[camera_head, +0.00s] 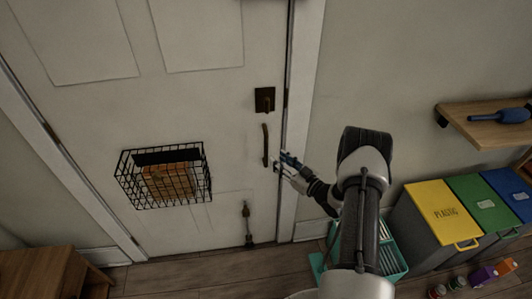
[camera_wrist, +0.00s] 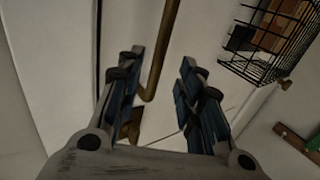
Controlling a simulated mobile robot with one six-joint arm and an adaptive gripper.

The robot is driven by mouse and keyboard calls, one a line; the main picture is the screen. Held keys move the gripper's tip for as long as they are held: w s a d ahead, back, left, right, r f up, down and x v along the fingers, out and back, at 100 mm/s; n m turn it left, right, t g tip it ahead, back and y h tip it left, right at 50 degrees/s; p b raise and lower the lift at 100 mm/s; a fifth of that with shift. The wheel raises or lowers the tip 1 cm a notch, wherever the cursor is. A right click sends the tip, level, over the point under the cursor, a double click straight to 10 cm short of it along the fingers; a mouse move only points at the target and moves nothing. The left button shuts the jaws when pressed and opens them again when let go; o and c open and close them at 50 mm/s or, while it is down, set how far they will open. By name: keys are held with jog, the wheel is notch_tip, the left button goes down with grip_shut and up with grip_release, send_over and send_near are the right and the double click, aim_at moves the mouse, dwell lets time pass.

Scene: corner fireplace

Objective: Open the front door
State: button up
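The white front door (camera_head: 225,110) appears closed, its right edge along the frame. A dark vertical pull handle (camera_head: 265,146) is near that edge, below a dark square lock plate (camera_head: 264,99). My gripper (camera_head: 279,161) is just right of the handle's lower part. In the wrist view my gripper (camera_wrist: 160,57) is open, its two blue-padded fingers apart. The brown handle bar (camera_wrist: 165,45) runs between the fingers in that picture. I cannot tell whether it is within their reach or touching either finger.
A black wire basket (camera_head: 133,185) with a brown item hangs on the door; a bolt (camera_head: 247,225) is low down. Right of my arm stand a green crate (camera_head: 390,250), bins (camera_head: 445,207) and a wall shelf (camera_head: 480,120). A wooden cabinet (camera_head: 35,270) stands lower left.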

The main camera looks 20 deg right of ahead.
aim_at(266, 151)
jog(key=b+x, duration=0.1)
jog(key=x, duration=0.7)
jog(key=shift+w, duration=0.1)
grip_shut()
dwell(0.5)
